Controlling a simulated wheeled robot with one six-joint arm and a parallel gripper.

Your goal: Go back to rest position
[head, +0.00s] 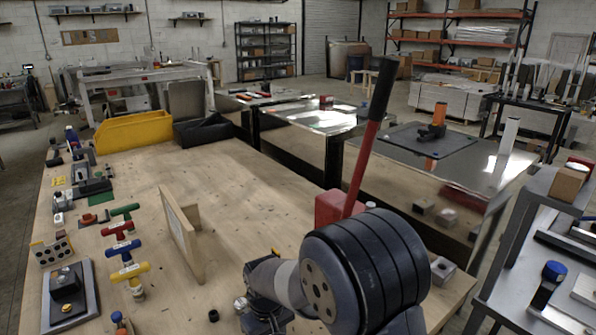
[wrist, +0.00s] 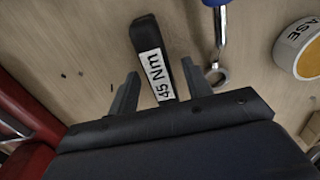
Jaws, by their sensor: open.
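My gripper (wrist: 160,68) shows in the wrist view with its two dark fingers spread apart and nothing clamped between them. A black bar-shaped object with a white "45 Nm" label (wrist: 154,68) lies on the wooden surface. Its lower end appears between the fingers, and I see no finger pressing on it. In the head view my arm bends down over the near edge of the wooden bench (head: 150,165). My gripper is mostly hidden there by my own arm links, and the labelled object cannot be made out.
A blue-handled tool with a ring (wrist: 220,40) and a round labelled container (wrist: 298,48) lie right of the fingers. A red lever device (head: 333,205) stands behind my arm. An upright wooden panel (head: 182,235) and several T-handles (head: 122,247) stand left. The bench's middle is clear.

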